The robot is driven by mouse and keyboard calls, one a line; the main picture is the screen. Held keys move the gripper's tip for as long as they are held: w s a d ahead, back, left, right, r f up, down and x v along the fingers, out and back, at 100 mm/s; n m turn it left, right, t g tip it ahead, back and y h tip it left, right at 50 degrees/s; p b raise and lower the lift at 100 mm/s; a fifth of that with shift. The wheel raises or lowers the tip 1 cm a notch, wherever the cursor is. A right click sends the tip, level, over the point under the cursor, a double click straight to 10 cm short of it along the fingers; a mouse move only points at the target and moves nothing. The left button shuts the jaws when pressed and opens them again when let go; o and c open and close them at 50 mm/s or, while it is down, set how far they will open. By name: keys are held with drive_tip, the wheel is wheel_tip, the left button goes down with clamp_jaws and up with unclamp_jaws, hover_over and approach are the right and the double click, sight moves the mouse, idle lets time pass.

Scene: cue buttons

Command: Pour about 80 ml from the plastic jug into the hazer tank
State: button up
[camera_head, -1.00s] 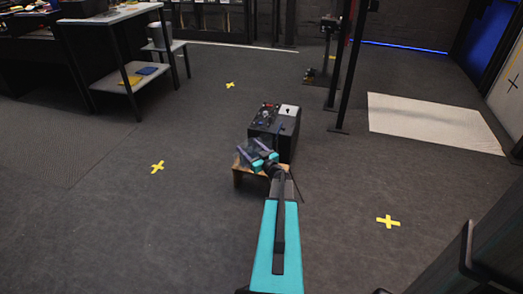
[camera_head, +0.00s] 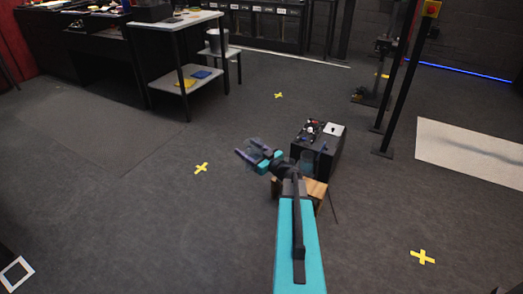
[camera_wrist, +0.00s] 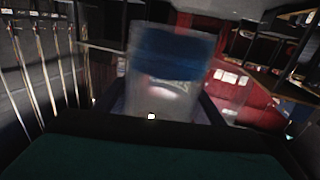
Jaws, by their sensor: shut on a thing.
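My gripper (camera_head: 249,151) is shut on the plastic jug, left of the hazer and apart from it. The clear jug (camera_wrist: 172,95) fills the middle of the wrist view between my dark fingers, with a blue band of liquid across its upper part. It is blurred, so its exact tilt and level cannot be read. In the head view the jug is faint against the floor. The black hazer (camera_head: 322,158) has controls and a white square on top. A clear bluish vessel, perhaps the hazer tank (camera_head: 307,161), shows at its near left side, partly hidden by my arm.
A wooden stool (camera_head: 314,188) stands at the hazer's near side, partly behind my arm. Black posts (camera_head: 398,95) rise behind right. A shelved table (camera_head: 190,72) stands at the back left. Open floor with yellow crosses (camera_head: 201,168) lies left of my gripper.

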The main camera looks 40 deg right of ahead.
drive_tip(key=w+a+r+n+g+y+p, duration=0.1)
drive_tip(key=a+r+n+y+p, duration=0.15)
drive_tip(key=a+r, duration=0.4)
drive_tip(key=w+a+r+n+y+p, duration=0.1)
drive_tip(key=w+a+r+y+p, duration=0.15)
drive_tip(key=a, duration=0.65)
drive_tip(key=w+a+r+n+g+y+p, duration=0.1)
drive_tip(key=a+r+n+y+p, duration=0.15)
drive_tip(key=a+r, duration=0.4)
drive_tip(key=s+a+r+n+g+y+p, duration=0.1)
drive_tip(key=a+r+g+y+p, duration=0.1)
drive_tip(key=a, duration=0.5)
drive_tip(key=s+a+r+n+g+y+p, duration=0.1)
drive_tip(key=s+a+r+n+y+p, duration=0.1)
drive_tip(key=a+r, duration=0.3)
drive_tip(key=s+a+r+n+g+y+p, duration=0.1)
drive_tip(key=s+a+r+g+y+p, duration=0.1)
drive_tip(key=a, duration=0.9)
wheel_tip(320, 180, up, 2)
drive_tip(key=shift+n+g+y+p, duration=0.3)
drive_tip(key=shift+y+p, duration=0.05)
drive_tip(key=shift+p, duration=0.55)
drive_tip(key=shift+w, duration=0.2)
